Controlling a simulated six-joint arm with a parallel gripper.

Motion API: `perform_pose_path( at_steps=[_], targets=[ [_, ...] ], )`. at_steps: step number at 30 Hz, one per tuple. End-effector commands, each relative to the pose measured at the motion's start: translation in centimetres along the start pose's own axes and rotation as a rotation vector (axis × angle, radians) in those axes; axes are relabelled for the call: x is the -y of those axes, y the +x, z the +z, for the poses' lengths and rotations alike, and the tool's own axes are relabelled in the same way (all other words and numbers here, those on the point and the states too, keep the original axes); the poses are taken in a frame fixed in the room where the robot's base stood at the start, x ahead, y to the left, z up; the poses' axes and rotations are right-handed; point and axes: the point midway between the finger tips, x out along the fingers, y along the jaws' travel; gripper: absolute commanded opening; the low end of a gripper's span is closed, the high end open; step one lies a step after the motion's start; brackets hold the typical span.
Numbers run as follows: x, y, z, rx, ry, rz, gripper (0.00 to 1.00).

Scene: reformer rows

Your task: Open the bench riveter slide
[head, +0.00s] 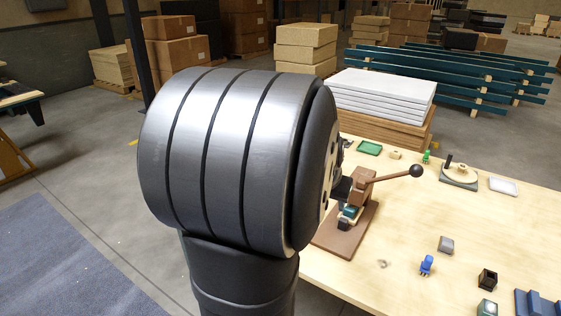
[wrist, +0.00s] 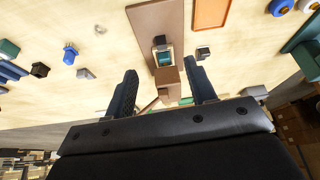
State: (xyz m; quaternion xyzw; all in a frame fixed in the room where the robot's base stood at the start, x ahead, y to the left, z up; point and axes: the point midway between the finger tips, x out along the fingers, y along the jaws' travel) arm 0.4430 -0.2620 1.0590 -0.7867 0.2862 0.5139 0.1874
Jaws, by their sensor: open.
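The bench riveter stands on a brown base plate (head: 335,243) near the table's left edge. It has a brown upright body (head: 360,192) and a lever (head: 395,177) with a dark ball end, pointing right. A teal part (head: 349,211), perhaps the slide, sits low on the body; it shows in the wrist view (wrist: 164,57) too. I cannot tell how far the slide is out. In the wrist view my gripper (wrist: 164,78) is open, with its two dark fingers on either side of the riveter's body and apart from it. In the head view my arm hides most of the gripper.
Small blue (head: 427,265), grey (head: 446,245) and dark (head: 487,278) pieces lie right of the riveter.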

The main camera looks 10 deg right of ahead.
Motion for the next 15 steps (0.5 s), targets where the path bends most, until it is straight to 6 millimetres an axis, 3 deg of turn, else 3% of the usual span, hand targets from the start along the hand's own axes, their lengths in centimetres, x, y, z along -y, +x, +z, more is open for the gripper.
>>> perform_pose_path(
  at_steps=[1,7,15],
  targets=[
    [-0.1,1.6,-1.2,0.009,0.011,0.006,0.51],
    [-0.4,6.9,-5.2,0.017,0.054,0.025,0.51],
    [-0.8,10.3,-7.2,0.022,0.079,0.035,0.51]
  ],
)
